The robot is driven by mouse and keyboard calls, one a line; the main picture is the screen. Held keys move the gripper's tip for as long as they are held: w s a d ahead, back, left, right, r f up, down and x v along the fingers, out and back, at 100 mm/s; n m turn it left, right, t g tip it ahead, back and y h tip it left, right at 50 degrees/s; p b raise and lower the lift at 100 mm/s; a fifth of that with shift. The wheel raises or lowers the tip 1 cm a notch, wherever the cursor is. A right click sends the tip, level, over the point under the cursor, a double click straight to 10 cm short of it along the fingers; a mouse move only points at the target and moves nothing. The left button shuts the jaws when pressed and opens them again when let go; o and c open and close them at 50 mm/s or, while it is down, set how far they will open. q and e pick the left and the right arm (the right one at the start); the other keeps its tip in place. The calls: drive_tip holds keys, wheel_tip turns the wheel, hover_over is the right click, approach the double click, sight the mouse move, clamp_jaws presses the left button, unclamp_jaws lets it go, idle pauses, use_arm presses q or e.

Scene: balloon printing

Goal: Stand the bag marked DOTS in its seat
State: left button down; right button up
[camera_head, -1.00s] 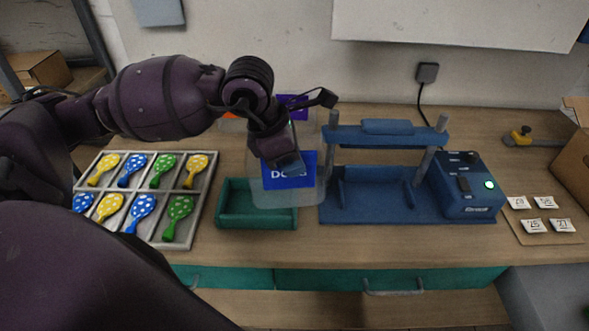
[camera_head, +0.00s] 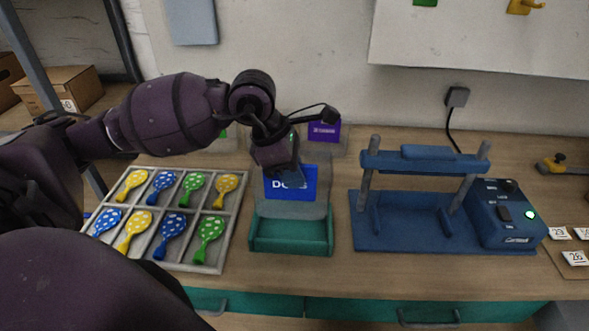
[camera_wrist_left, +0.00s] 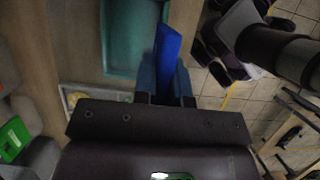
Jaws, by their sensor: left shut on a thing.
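The DOTS bag (camera_head: 291,208) is a see-through bag with a blue label, part of whose lettering is covered by my gripper. My left gripper (camera_head: 294,177) is shut on its upper part and holds it roughly upright. In the head view the bag overlaps the back of the teal tray (camera_head: 290,247); I cannot tell whether its bottom touches anything. In the left wrist view the blue label (camera_wrist_left: 167,55) shows edge-on between the fingers (camera_wrist_left: 166,88), beside the teal tray (camera_wrist_left: 128,45). My right gripper is out of view.
A bag with a purple label (camera_head: 324,131) stands behind. A grey divided tray (camera_head: 240,215) with several spotted balloons lies left. A blue press (camera_head: 405,240) stands right, with number cards (camera_head: 575,258) beyond. A narrow bare strip separates teal tray and press.

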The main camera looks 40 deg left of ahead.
sight(289, 199)
use_arm(q)
wheel_tip(289, 199, down, 2)
drive_tip(key=shift+f+b, duration=0.1)
drive_tip(key=shift+b, duration=0.35)
drive_tip(key=shift+f+b, duration=0.55)
drive_tip(key=shift+f, duration=0.65)
drive_tip(key=shift+f+b, duration=0.5)
drive_tip(key=shift+f, duration=0.7)
drive_tip(key=shift+f+b, duration=0.45)
drive_tip(key=shift+f, duration=0.75)
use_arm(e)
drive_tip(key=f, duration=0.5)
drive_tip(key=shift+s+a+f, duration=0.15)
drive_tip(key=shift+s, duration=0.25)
use_arm(q)
drive_tip(key=c, duration=1.1)
unclamp_jaws()
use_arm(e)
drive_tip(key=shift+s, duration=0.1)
